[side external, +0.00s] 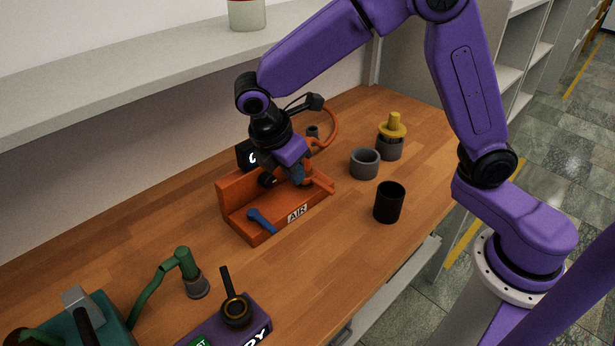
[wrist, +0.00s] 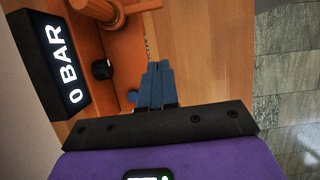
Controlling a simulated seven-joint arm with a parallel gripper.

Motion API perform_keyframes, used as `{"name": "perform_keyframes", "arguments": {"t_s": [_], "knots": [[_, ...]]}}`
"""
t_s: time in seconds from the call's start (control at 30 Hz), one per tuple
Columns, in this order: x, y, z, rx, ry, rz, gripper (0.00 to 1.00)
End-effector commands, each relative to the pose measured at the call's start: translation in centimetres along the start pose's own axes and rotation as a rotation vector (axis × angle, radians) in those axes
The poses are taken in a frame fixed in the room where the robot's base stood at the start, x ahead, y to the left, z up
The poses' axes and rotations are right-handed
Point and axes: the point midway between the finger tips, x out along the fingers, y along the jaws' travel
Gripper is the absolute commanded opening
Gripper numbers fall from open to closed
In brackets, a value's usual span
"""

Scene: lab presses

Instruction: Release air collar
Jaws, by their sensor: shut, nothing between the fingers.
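The orange air fixture (side external: 232,198), marked AIR on its front, stands on the wooden bench, with a blue lever (side external: 262,221) at its left end. A black display reading 0 BAR shows in the wrist view (wrist: 60,62). An orange fitting with a bar (wrist: 110,12) and a small black knob (wrist: 102,69) also show there. My gripper (side external: 298,181) is low over the fixture, its blue fingers together and empty; they also show in the wrist view (wrist: 158,68). My gripper and wrist hide part of the fixture. I cannot tell which part is the collar.
A black cup (side external: 389,203), a grey ring (side external: 364,163) and a yellow-topped plunger (side external: 392,126) in a grey cup stand right of the fixture. An orange hose (side external: 335,125) loops behind it. A green-armed device (side external: 182,262) and a purple base (side external: 225,326) stand front left.

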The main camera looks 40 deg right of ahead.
Motion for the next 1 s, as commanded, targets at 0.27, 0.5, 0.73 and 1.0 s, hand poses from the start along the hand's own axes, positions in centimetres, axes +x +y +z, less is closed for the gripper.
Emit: {"name": "perform_keyframes", "arguments": {"t_s": [0.27,0.5,0.73,1.0], "knots": [[4.8,-0.1,0.1,0.000,-0.004,-0.005,0.00],[9.2,-0.1,0.1,0.000,-0.004,-0.005,0.00],[10.3,-0.1,2.7,0.003,0.000,-0.001,0.00],[10.7,-0.1,3.7,0.000,0.000,0.000,0.00]]}}
